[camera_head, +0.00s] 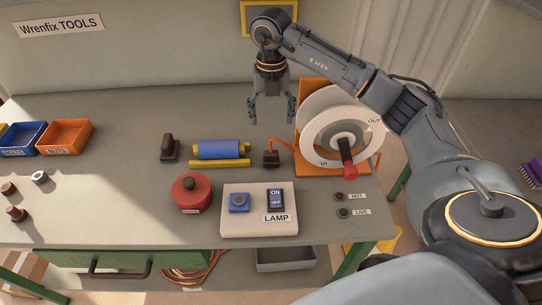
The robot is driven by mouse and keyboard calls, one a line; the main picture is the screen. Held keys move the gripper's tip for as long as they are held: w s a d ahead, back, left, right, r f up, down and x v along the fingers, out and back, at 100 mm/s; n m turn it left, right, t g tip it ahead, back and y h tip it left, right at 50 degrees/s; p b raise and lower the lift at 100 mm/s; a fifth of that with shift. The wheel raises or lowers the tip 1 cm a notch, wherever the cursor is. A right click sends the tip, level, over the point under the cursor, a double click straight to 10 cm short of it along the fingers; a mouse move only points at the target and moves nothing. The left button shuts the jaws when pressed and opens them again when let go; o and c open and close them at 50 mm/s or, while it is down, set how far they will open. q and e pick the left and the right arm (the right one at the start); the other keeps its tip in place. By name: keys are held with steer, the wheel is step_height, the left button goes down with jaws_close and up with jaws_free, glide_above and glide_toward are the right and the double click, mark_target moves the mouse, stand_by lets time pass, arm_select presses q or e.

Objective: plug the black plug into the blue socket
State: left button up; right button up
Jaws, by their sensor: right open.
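The black plug (271,159) stands on the bench left of the cable reel, with an orange cable running from it to the reel. The blue socket (239,203) is on the left part of a white panel (258,226) at the front of the bench, below and left of the plug in the picture. My right gripper (272,115) is open and empty, fingers pointing down. It appears above the plug in the picture, apart from it. My left gripper is out of view.
The reel (334,126) has an orange stand and red handle. A blue ON/OFF switch (275,198) marked LAMP sits beside the socket. A red round object (191,192), a blue roller (219,149) and a dark upright piece (169,148) stand left. Bins (65,137) are far left.

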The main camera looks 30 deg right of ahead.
mark_target(271, 150)
steer(key=shift+a, duration=0.1)
step_height(271, 150, down, 9)
steer(key=shift+r+p, duration=0.15)
steer(key=shift+p, duration=0.7)
step_height(271, 150, down, 4)
steer(key=shift+s+a+f+p, duration=0.1)
steer(key=shift+f+p, duration=0.15)
steer(key=shift+p, duration=0.95)
steer(key=shift+f, duration=0.35)
